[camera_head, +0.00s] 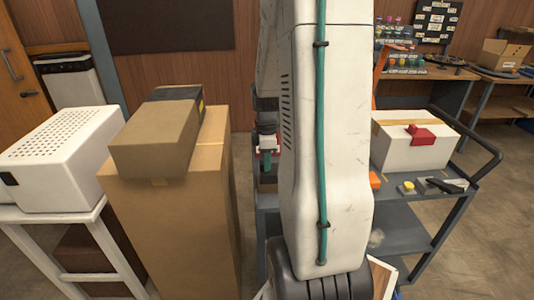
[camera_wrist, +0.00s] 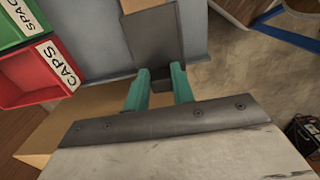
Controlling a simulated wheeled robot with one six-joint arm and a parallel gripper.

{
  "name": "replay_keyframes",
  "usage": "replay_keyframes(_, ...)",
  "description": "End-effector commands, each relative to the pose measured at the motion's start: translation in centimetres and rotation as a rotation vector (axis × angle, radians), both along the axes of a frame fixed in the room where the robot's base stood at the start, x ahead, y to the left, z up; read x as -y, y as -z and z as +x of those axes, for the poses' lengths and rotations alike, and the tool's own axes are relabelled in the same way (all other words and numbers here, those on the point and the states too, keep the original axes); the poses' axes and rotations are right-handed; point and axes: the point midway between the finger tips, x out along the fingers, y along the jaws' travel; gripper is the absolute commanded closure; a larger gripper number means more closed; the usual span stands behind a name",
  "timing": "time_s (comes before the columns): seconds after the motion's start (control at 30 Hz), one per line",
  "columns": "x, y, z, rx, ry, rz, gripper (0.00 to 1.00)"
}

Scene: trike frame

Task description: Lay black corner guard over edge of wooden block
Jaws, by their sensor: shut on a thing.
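My gripper (camera_wrist: 160,74) shows teal fingers in the wrist view, shut on the dark grey-black corner guard (camera_wrist: 153,35). The guard's flat plate extends beyond the fingertips, and a darker part sits between them. A small tan piece (camera_wrist: 132,5) shows at the top edge, partly behind the guard; I cannot tell whether it is the wooden block or whether they touch. In the head view my gripper (camera_head: 267,160) is small and partly hidden left of my white arm. I cannot make out the guard there, and no wooden block is clearly identifiable.
Green (camera_wrist: 22,20) and red (camera_wrist: 40,75) bins stand left in the wrist view. A tan surface lies below the fingers. In the head view, a brown box (camera_head: 155,145) sits on a tall carton (camera_head: 195,220). A grey cart (camera_head: 420,210) at right carries a white box (camera_head: 410,150).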

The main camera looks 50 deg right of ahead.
Motion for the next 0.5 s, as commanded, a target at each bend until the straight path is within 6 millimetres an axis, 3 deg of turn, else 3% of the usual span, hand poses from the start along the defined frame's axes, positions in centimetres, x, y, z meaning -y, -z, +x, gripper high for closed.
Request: replay_keyframes(0.5,0.0,3.4,0.0,-0.001,0.000,0.001,0.97)
